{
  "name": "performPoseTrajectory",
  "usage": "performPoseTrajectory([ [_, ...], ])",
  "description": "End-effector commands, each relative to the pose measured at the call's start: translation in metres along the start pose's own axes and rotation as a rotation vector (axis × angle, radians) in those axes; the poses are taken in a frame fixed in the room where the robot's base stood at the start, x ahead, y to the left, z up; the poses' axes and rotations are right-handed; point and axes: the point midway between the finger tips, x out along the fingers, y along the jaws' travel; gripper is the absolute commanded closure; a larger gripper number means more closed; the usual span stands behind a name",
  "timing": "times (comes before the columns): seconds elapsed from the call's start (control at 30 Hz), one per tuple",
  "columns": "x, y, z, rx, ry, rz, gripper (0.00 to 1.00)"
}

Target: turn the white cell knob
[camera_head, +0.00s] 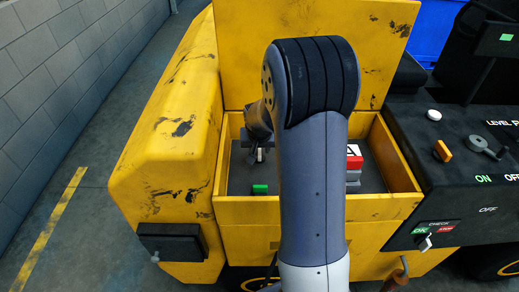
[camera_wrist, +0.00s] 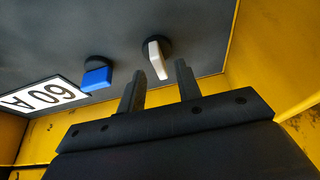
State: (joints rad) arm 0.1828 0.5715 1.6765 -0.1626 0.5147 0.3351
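The white cell knob (camera_wrist: 156,58) is a pale lever-shaped handle on a round black base, on the dark panel in the wrist view. Its handle stands slightly tilted in the picture. My gripper (camera_wrist: 160,68) is open, with its two dark fingertips apart on either side of the knob's lower end. I cannot tell whether they reach around it, and no contact shows. In the head view my gripper (camera_head: 258,151) is inside the yellow box, partly hidden by my arm, with a small pale piece at its fingers.
A blue knob (camera_wrist: 97,76) and a "60 A" label (camera_wrist: 42,97) are left of the white knob. Yellow box walls (camera_wrist: 270,55) stand close on the right.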

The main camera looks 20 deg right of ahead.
Motion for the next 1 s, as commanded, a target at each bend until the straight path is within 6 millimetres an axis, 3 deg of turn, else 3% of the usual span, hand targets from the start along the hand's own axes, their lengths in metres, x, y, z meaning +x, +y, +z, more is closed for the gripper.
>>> performPoseTrajectory([
  [0.2, 0.0135, 0.0001, 0.0000, 0.001, 0.000, 0.000, 0.67],
  [0.5, 0.0146, 0.0000, 0.0000, 0.001, 0.001, 0.000, 0.68],
  [0.9, 0.0145, 0.0000, 0.0001, 0.001, 0.000, 0.000, 1.00],
  [1.0, 0.0144, -0.0001, 0.0001, 0.001, 0.000, 0.000, 1.00],
])
